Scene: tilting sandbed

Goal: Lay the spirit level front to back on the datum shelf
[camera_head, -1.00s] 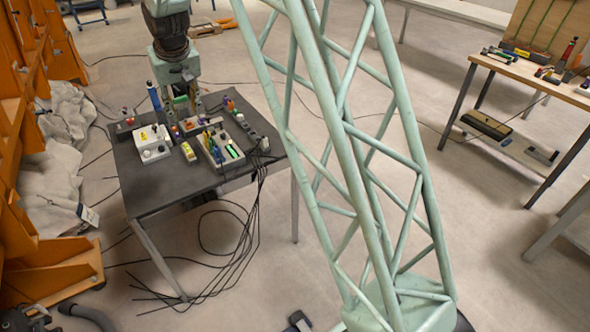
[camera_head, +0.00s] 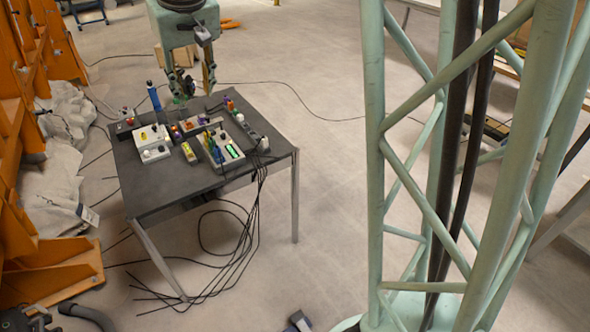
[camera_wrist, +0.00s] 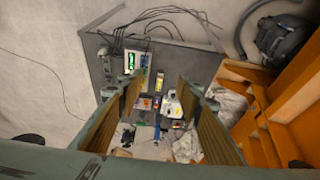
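My gripper (camera_head: 194,90) hangs above the back part of the dark table (camera_head: 160,193). Its two fingers stand well apart, with nothing held between them. In the wrist view my gripper (camera_wrist: 160,105) looks down past its fingers onto the table, and the crowded tabletop shows below the gap. A small yellow block (camera_head: 189,152) lies among the instruments, and it also shows in the wrist view (camera_wrist: 159,82). I cannot tell whether it is the spirit level. I cannot make out the datum shelf in either view.
A white box (camera_head: 153,150) and a device with green displays (camera_head: 233,152) sit near the yellow block. A blue bottle (camera_head: 154,98) stands at the table's back left. Black cables (camera_head: 256,205) hang off the front. Orange steelwork (camera_head: 45,255) stands left. The table's front is bare.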

